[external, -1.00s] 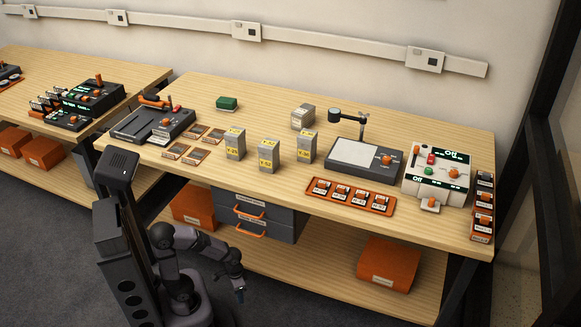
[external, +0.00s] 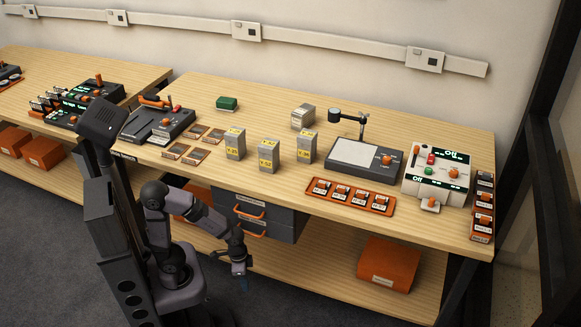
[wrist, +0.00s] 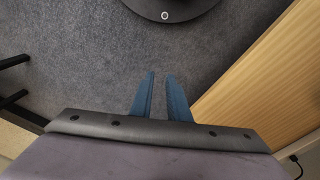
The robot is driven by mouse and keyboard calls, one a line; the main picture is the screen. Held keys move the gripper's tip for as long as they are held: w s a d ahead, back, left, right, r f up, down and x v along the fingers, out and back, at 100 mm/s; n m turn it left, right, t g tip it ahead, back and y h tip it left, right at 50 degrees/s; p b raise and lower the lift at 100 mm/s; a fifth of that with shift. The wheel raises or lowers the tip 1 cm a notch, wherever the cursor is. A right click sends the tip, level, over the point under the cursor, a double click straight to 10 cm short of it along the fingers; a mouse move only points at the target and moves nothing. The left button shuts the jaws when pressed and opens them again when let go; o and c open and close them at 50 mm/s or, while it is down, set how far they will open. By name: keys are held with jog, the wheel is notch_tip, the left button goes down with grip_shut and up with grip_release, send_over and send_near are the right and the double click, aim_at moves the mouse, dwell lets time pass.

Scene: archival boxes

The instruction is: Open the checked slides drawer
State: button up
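A dark grey drawer unit hangs under the front of the wooden bench. It has an upper drawer (external: 271,213) and a lower drawer (external: 284,232), each with an orange handle and a pale label. The labels are too small to read, so I cannot tell which is the checked slides drawer. Both drawers look closed. My gripper (external: 243,284) is below and in front of the drawers, apart from the handles, and points down. In the wrist view, its two blue fingers (wrist: 161,76) stand slightly apart with only carpet between them. The drawers are not visible there.
The bench top (external: 215,183) carries several grey labelled boxes, an orange tray (external: 350,196) and devices. An orange box (external: 388,263) sits on the lower shelf (external: 335,272), right of the drawers. Another is partly behind my arm. Carpet (external: 270,308) is open before the shelf.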

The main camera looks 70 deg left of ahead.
jog(key=d+r+m+p, duration=0.2)
jog(key=d+r+p, duration=0.2)
jog(key=r+p, duration=1)
notch_tip(320, 180, up, 26)
jog(key=f+m+t+y+p, duration=0.1)
jog(key=m+y+p, duration=0.15)
jog(key=p, duration=4.15)
send_over(245, 214)
jog(key=s+d, duration=0.1)
jog(key=shift+s+r+m, duration=0.15)
jog(key=shift+r+m, duration=0.1)
jog(key=b+x, duration=0.2)
jog(key=x, duration=0.3)
jog(key=shift+f, duration=0.2)
jog(key=shift+x, duration=1)
